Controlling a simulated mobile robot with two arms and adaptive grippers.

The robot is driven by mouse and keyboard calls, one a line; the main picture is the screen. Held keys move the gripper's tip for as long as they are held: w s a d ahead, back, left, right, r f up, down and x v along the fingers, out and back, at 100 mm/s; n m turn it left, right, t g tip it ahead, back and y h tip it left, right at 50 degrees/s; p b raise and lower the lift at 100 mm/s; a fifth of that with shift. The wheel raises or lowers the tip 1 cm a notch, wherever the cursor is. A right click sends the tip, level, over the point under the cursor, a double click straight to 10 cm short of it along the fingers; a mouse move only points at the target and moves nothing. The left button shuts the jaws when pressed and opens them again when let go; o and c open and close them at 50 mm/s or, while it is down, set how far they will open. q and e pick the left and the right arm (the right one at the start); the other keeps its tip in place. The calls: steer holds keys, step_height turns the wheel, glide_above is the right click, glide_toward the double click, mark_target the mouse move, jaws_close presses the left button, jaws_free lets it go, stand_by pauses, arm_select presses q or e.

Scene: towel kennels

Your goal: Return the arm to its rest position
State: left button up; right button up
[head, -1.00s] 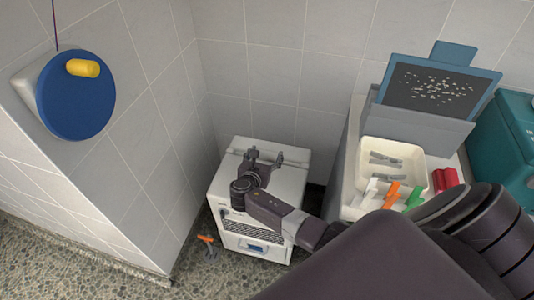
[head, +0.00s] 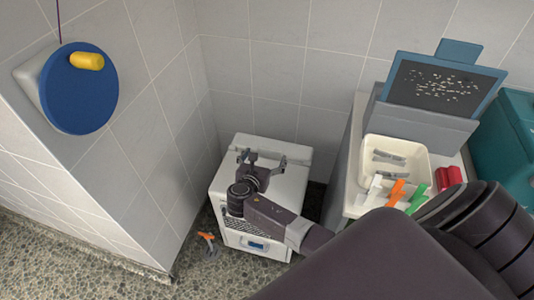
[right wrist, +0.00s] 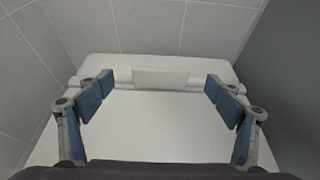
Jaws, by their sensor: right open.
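My right gripper (head: 263,157) is over the top of the white boxy unit (head: 285,187) in the head view. Its fingers are spread apart with nothing between them. In the right wrist view the open fingers (right wrist: 160,92) frame the white top and its raised back ledge (right wrist: 160,75). I cannot tell whether the fingers touch the top. My right arm reaches down to it from the lower right of the head view. My left gripper does not show.
At right, a counter holds a cream tray (head: 422,180) with grey pieces, coloured clips (head: 396,193), a red object (head: 448,178) and a dark framed board (head: 445,88). A teal box (head: 510,140) stands beyond. An orange-and-grey item (head: 207,244) lies on the floor.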

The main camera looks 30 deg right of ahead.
mark_target(269, 149)
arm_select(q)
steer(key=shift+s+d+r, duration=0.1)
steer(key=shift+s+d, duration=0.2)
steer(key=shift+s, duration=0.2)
arm_select(e)
steer(key=shift+v, duration=2.35)
steer(key=shift+d+r, duration=0.15)
steer(key=shift+d, duration=0.05)
steer(key=x, duration=0.7)
steer(key=shift+w+f, duration=0.2)
steer(key=shift+w, duration=0.05)
steer(key=shift+w+d+r+p, duration=0.2)
steer(key=shift+p, duration=0.2)
steer(key=shift+r+p, duration=0.35)
steer(key=shift+r, duration=0.1)
steer(key=shift+s+r, duration=0.1)
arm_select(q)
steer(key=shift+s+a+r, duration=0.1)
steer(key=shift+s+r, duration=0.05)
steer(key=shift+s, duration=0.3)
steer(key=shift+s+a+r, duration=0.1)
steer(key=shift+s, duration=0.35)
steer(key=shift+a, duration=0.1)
arm_select(e)
steer(key=shift+a, duration=0.1)
